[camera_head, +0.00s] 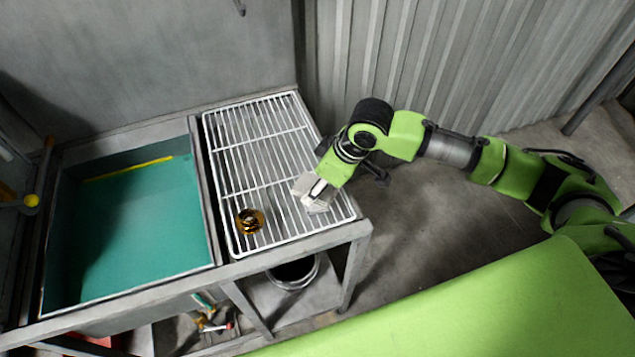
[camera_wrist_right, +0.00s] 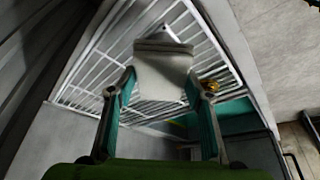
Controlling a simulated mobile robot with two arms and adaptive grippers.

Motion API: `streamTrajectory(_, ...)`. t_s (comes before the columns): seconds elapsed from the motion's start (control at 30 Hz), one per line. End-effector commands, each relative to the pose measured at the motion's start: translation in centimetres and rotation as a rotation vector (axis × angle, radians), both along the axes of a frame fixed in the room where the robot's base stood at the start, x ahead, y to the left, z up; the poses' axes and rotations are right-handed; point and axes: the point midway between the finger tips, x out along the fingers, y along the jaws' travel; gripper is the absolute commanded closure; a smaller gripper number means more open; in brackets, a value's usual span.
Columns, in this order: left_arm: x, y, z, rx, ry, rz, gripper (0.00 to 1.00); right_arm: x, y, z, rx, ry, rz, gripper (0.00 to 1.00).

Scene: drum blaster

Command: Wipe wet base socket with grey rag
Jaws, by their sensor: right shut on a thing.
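The base socket (camera_head: 250,221) is a small brass-coloured round piece on the front left part of the white wire rack. It also shows in the right wrist view (camera_wrist_right: 210,86), beyond my right finger. My right gripper (camera_head: 317,187) is shut on the pale grey rag (camera_head: 313,199) over the right side of the rack. In the right wrist view the rag (camera_wrist_right: 163,72) spans between the fingers. The rag is to the right of the socket and apart from it. Whether the rag touches the rack is unclear. My left gripper is not in view.
The wire rack (camera_head: 262,133) lies on a metal frame right of a sink of teal liquid (camera_head: 140,230). A yellow stick (camera_head: 127,169) is at the sink's back. A dark bucket (camera_head: 294,271) stands below. Grey walls close the back. The rack is otherwise clear.

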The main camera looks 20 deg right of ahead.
Motion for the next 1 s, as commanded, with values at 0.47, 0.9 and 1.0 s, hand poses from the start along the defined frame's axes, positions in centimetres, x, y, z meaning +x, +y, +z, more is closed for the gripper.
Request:
streamTrajectory(0.47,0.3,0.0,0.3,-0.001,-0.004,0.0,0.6,-0.3,-0.3,-0.5,-0.001,0.002,0.0,0.71)
streamTrajectory(0.9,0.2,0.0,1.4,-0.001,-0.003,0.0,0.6,-1.6,-1.6,-0.6,-0.001,0.0,0.0,0.71)
streamTrajectory(1.0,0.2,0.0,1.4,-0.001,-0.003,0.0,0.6,-1.6,-1.6,-0.6,-0.001,0.0,0.0,0.71)
